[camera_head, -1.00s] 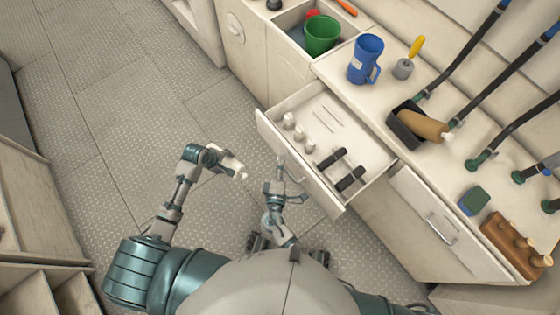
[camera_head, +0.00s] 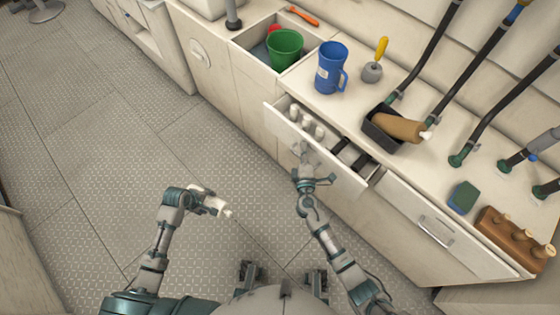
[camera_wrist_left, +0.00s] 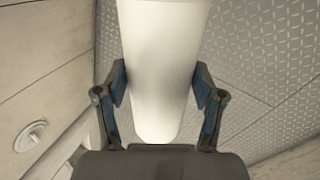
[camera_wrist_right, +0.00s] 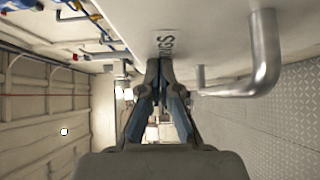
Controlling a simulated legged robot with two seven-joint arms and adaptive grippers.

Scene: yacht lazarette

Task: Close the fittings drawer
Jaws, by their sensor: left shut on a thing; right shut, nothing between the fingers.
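The fittings drawer (camera_head: 325,160) is partly open in the head view, with its front panel standing out from the cabinet. Several white fittings and dark pieces lie inside it. My right gripper (camera_head: 304,158) is shut and empty at the drawer's front panel. In the right wrist view, my right gripper's fingertips (camera_wrist_right: 165,68) are at the lettered drawer front (camera_wrist_right: 205,25), beside its metal handle (camera_wrist_right: 262,60); contact is hard to confirm. My left gripper (camera_head: 203,198) is shut on a white cylinder (camera_wrist_left: 163,60), away from the drawer over the floor.
The countertop holds a blue mug (camera_head: 331,70), a black tray (camera_head: 385,130) with a brown bottle, a sponge (camera_head: 463,197) and a wooden peg rack (camera_head: 508,240). An open bin with a green cup (camera_head: 285,50) lies farther back. The floor on the left is clear.

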